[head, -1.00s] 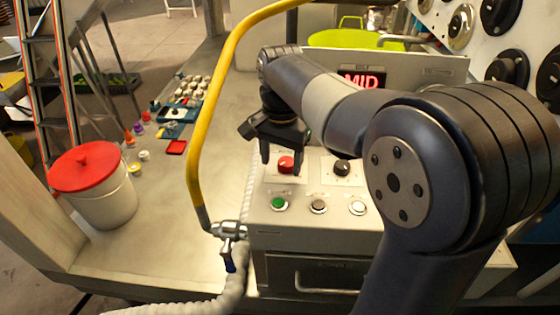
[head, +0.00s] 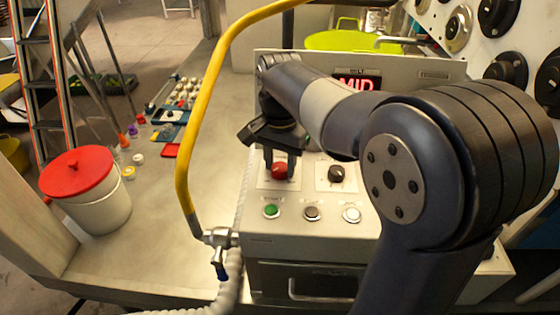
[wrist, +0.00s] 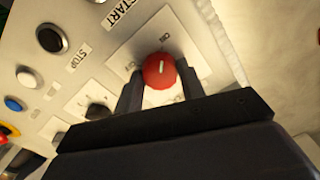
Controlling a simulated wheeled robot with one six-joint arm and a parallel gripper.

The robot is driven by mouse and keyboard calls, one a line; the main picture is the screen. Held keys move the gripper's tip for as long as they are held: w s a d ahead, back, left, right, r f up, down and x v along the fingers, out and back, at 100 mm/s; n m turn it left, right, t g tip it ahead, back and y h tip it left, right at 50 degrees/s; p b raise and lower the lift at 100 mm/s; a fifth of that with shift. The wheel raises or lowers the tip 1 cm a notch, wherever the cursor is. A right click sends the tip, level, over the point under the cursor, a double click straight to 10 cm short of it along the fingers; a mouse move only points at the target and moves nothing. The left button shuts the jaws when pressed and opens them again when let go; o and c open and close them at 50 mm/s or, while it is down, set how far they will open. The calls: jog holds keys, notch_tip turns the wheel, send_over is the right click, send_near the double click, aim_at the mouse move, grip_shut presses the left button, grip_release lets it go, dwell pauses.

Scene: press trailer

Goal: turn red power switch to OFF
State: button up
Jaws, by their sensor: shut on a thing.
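The red power switch (head: 279,171) is a round red knob on a white plate at the left of the sloped control panel (head: 330,240). In the wrist view the red knob (wrist: 159,71) sits between my two fingers, with a short white mark on its face. My gripper (head: 280,172) points down over the panel, shut on the knob with one finger on each side. It also shows in the wrist view (wrist: 160,88).
A black knob (head: 336,173) is right of the red one. Green (head: 271,211), dark (head: 312,213) and white (head: 352,214) buttons line the front. A yellow bent pipe (head: 188,150) rises close left of my gripper. A red display (head: 357,84) stands behind.

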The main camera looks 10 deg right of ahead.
jog(key=shift+n, duration=0.4)
jog(key=n+p, duration=0.2)
jog(key=shift+r+n, duration=0.15)
jog(key=shift+n, duration=0.15)
jog(key=n+p, duration=0.2)
jog(key=n, duration=0.3)
jog(key=shift+n, duration=0.3)
jog(key=n+p, duration=0.1)
jog(key=n, duration=0.3)
jog(key=shift+n, duration=0.3)
jog(key=shift+n+p, duration=0.6)
jog(key=shift+n, duration=1.6)
jog(key=o, duration=1)
